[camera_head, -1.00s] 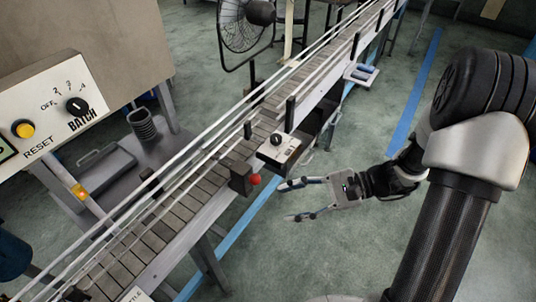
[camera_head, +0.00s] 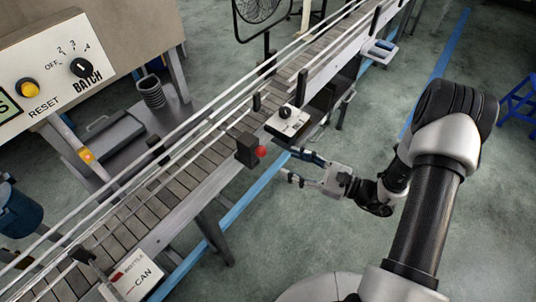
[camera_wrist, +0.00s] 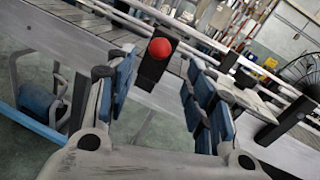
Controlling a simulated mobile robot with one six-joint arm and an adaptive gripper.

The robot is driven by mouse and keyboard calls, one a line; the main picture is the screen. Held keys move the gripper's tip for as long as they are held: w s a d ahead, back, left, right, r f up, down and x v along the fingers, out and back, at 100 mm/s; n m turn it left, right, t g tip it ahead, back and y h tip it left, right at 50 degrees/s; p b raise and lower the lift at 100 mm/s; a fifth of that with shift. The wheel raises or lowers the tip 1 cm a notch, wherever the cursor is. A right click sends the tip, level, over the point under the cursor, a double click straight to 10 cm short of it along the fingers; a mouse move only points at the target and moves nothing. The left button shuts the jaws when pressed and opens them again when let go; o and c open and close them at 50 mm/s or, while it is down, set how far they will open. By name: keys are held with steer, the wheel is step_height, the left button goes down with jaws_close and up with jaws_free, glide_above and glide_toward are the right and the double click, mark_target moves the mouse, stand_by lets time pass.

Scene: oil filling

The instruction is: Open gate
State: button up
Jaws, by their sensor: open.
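A black block with a round red knob (camera_head: 261,152) sits on the near side rail of the conveyor (camera_head: 165,238); I take it to be the gate's handle. In the wrist view the red knob (camera_wrist: 160,48) shows on its dark block (camera_wrist: 152,72), between my two fingers and beyond them. My gripper (camera_head: 292,166) is open and empty. It is to the right of the knob, its fingers pointing at the conveyor, and appears apart from the knob. The gate itself cannot be made out clearly.
A white switch box with a black dial (camera_head: 287,120) is on the conveyor's edge, close to my gripper. A control panel (camera_head: 45,85) stands at the upper left and a fan (camera_head: 262,8) at the back. A blue bin (camera_head: 20,218) is at far left. The floor at right is mostly open.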

steer(key=b+x, duration=0.1)
steer(key=x, duration=0.7)
steer(key=shift+a, duration=0.3)
steer(key=shift+w, duration=0.15)
steer(key=shift+c, duration=0.6)
jaws_close()
